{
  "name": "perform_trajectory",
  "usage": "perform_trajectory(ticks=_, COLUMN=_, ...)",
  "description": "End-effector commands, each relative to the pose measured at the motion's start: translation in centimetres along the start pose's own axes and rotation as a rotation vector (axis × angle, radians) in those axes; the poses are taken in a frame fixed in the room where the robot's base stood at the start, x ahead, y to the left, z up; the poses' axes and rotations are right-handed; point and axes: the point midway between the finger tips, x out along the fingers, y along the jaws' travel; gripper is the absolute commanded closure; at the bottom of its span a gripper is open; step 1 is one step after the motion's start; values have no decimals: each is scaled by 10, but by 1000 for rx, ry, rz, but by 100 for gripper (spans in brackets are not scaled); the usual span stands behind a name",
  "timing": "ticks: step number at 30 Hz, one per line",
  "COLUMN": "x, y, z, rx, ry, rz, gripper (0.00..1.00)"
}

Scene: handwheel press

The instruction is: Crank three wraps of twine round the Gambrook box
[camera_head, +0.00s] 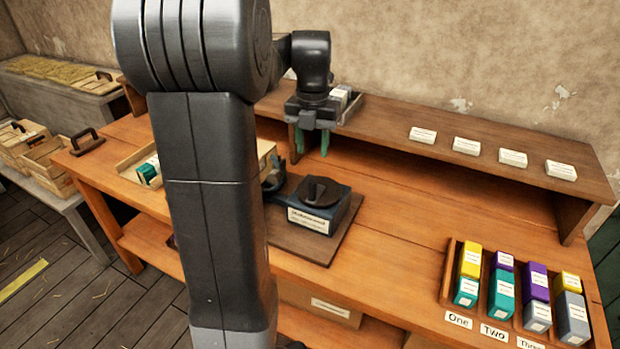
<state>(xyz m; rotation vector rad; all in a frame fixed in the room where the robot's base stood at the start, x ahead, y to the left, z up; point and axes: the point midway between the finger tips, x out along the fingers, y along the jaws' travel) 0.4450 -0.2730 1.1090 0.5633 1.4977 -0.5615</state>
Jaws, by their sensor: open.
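My gripper (312,142) hangs fingers down with two green fingertips apart and nothing visible between them. It is in front of the raised shelf, above and behind a dark blue labelled block (318,215) with a black knob-like part (320,192) on top. The block stands on a dark board (345,240) on the bench. A curved dark part (273,180) shows at its left, partly hidden by my arm. Labels are too small to read, so I cannot tell which box is the Gambrook box. No twine is distinguishable.
A divided tray (447,275) at right holds several yellow, purple, teal and grey boxes, above One, Two and Three cards. Several white labelled pieces (467,146) lie on the shelf (390,125). A teal box (148,172) sits in a left tray. Bench (400,210) is clear right of centre.

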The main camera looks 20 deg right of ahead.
Motion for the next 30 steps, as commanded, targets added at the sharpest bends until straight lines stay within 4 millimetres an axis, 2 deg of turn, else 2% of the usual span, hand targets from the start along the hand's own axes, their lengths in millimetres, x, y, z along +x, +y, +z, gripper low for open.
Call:
perform_trajectory(ticks=5, x=14, y=-1, z=1, rx=-13, ry=4, rz=-1, gripper=58)
perform_trajectory(ticks=15, x=84, y=0, z=0, rx=-11, ry=5, rz=-1, gripper=58)
perform_trajectory(ticks=21, x=118, y=0, z=0, rx=-11, ry=4, rz=-1, gripper=58)
perform_trajectory(ticks=25, x=131, y=0, z=1, rx=-11, ry=2, rz=0, gripper=58)
perform_trajectory(ticks=30, x=138, y=0, z=1, rx=-11, ry=1, rz=0, gripper=58)
